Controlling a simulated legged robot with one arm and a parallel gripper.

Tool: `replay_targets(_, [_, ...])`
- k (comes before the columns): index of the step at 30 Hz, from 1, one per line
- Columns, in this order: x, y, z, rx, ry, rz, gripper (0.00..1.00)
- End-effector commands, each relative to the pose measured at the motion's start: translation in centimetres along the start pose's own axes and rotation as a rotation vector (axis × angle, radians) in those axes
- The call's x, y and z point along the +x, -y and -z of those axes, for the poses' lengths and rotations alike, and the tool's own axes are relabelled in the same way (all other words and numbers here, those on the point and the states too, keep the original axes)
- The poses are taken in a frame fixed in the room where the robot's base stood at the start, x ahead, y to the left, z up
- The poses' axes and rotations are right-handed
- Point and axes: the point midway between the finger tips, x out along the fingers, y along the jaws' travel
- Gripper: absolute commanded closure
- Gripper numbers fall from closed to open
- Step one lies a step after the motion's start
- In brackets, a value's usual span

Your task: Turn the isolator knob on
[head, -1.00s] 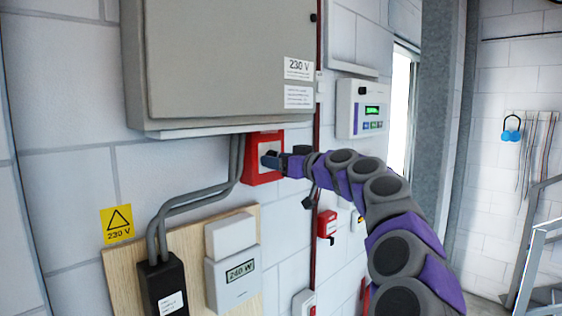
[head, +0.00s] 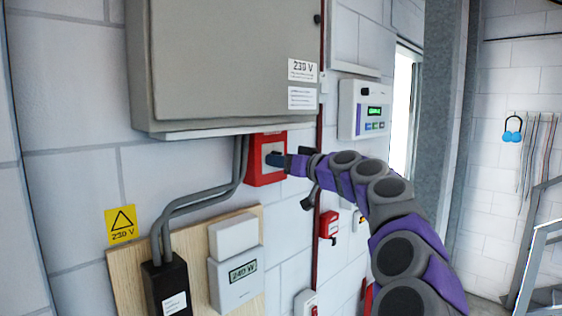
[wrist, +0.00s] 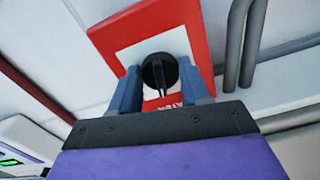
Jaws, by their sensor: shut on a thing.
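The isolator is a red box (head: 267,175) with a white face on the wall, just under the grey cabinet. It also shows in the wrist view (wrist: 187,22). Its round black knob (wrist: 158,70) has a raised grip bar and sits between my two blue fingers in the wrist view. My gripper (wrist: 160,90) is shut on the knob, one finger on each side. In the head view my gripper (head: 277,160) reaches the box face from the right and hides the knob.
A grey cabinet (head: 230,65) marked 230 V juts out above the box. Grey conduits (head: 200,205) run down its left to a black box (head: 166,287). A meter (head: 235,278) sits on a wooden board below. A panel with a green display (head: 363,110) is at right.

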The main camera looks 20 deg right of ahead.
Motion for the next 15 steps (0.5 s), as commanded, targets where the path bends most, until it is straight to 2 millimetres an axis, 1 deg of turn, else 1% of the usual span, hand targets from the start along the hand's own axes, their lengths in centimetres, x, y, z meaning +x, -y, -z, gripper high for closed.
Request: replay_targets(15, [-0.08,0.11,0.3,0.483,0.001,0.002,0.84])
